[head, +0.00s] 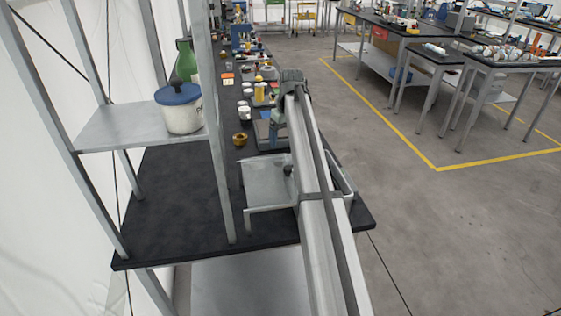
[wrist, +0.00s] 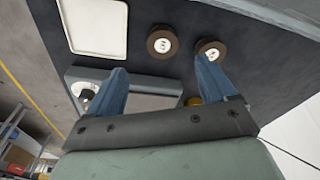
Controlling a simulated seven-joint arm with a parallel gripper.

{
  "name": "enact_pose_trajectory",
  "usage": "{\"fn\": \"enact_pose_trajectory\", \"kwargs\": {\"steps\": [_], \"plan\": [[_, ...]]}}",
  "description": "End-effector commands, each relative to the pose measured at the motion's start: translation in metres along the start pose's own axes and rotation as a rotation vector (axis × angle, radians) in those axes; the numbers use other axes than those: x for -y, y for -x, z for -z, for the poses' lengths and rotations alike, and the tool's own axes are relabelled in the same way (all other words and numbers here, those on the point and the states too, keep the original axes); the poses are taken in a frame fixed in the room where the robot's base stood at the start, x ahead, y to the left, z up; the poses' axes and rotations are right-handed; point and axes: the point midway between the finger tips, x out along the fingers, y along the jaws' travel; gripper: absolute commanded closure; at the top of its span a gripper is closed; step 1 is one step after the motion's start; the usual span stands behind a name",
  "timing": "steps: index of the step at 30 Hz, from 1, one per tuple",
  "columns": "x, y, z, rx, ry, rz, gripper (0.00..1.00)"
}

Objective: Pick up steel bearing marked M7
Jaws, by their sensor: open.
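I cannot make out an M7 mark on anything in view. In the wrist view, a brown ring-shaped piece (wrist: 162,41) with a white marked centre lies on the dark bench top beyond the fingertips. A second similar piece (wrist: 211,50) is to its right, partly behind the right finger; both marks are too small to read. A small round metallic piece (wrist: 87,98) shows left of the left finger. My gripper (wrist: 160,66) is open, its two blue fingers apart with nothing held between them. In the head view my arm hides much of the bench around the gripper.
A pale square plate (wrist: 95,25) and a grey block-like object (wrist: 155,84) lie near the fingers. In the head view, a grey tray (head: 268,183) and a brass-coloured piece (head: 240,139) sit on the black bench. A shelf (head: 125,130) holds a blue-lidded pot (head: 182,112).

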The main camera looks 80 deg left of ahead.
Motion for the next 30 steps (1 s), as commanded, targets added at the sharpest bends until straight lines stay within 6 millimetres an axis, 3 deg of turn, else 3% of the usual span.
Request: {"fn": "enact_pose_trajectory", "kwargs": {"steps": [6,14,24,30], "plan": [[0.0,-0.035,0.0,0.001,-0.001,0.0,0.16],[0.001,-0.047,0.001,-0.001,-0.001,-0.001,0.16],[0.003,-0.088,0.002,-0.001,-0.001,-0.001,0.16],[0.003,-0.093,0.002,-0.001,-0.001,-0.001,0.16]]}}
